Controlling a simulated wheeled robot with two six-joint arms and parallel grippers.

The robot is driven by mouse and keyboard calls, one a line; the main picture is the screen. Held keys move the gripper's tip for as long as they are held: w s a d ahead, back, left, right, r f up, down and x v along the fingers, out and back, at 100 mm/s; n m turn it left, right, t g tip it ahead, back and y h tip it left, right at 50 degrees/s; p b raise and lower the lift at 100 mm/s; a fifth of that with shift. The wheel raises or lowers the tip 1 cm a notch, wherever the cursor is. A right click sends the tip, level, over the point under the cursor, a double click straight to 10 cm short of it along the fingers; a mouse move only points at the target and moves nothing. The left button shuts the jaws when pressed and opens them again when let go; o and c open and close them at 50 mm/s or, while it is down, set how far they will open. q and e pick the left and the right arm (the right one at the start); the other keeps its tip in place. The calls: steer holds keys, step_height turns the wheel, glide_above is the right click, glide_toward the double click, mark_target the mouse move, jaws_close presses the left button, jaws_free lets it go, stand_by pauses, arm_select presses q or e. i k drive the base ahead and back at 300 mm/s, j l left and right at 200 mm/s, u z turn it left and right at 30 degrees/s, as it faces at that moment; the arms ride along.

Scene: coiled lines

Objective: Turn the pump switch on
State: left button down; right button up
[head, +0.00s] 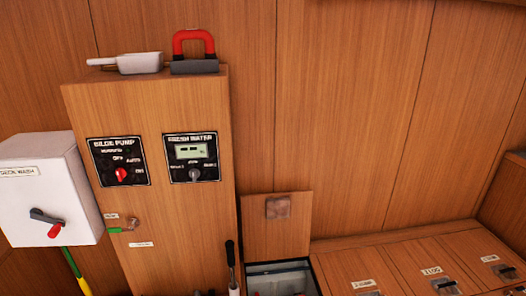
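The bilge pump panel (103,150) is a black plate on the left of the wooden cabinet front. Its red rotary switch (122,175) sits low on the plate, with small labels around it that seem to read OFF, AUTO and ON. Which label the knob points at is too small to tell. Neither of my grippers is in the head view, and nothing touches or covers the switch.
The fresh water panel (207,142) with a grey knob (194,175) is to the right. A white deck wash box (70,184) is at left. A scoop (140,63) and red-handled object (194,43) stand on top. An open hatch (275,222) is lower right.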

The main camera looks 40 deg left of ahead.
mark_target(121, 173)
steer(key=u, duration=2.05)
